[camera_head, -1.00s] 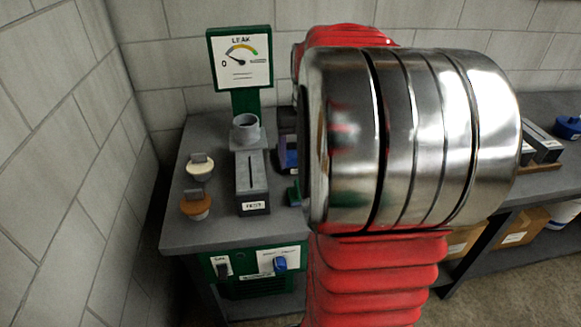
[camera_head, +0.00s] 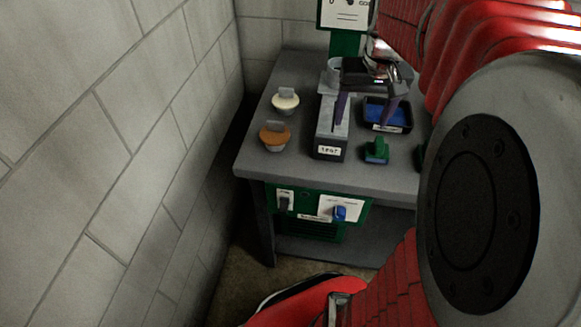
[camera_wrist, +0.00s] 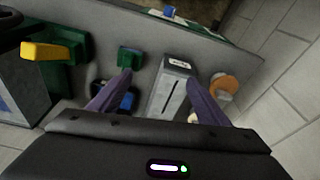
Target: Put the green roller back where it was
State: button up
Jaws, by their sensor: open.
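A small green piece with an upright grip (camera_head: 376,150), which may be the green roller, stands on the grey bench, right of the slotted grey block (camera_head: 330,135). It also shows in the wrist view (camera_wrist: 130,57), just beyond the left fingertip. My gripper (camera_head: 362,122) is open over the bench, its purple fingers pointing down around the block's area. In the wrist view my gripper (camera_wrist: 157,76) has nothing between its fingers, and the slotted block (camera_wrist: 170,90) lies below, nearer the right finger. I cannot tell whether the fingers touch anything.
A black-rimmed blue tray (camera_head: 398,117) lies behind the green piece. A white-topped plug (camera_head: 285,102) and an orange-topped plug (camera_head: 275,136) stand at the left. In the wrist view, a yellow-handled green fixture (camera_wrist: 62,52) stands at the left. A block wall (camera_head: 150,120) borders the bench.

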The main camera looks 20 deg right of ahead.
jog(key=s+a+n+t, duration=0.1)
jog(key=s+a, duration=0.3)
jog(key=a, duration=0.6)
jog(key=s+a+n+t+y, duration=0.1)
jog(key=s+a+n, duration=0.3)
jog(key=a, duration=0.7)
jog(key=shift+s+a+f+t, duration=0.15)
jog(key=shift+s+a+t, duration=0.15)
jog(key=shift+s+t, duration=0.3)
jog(key=shift+w, duration=0.1)
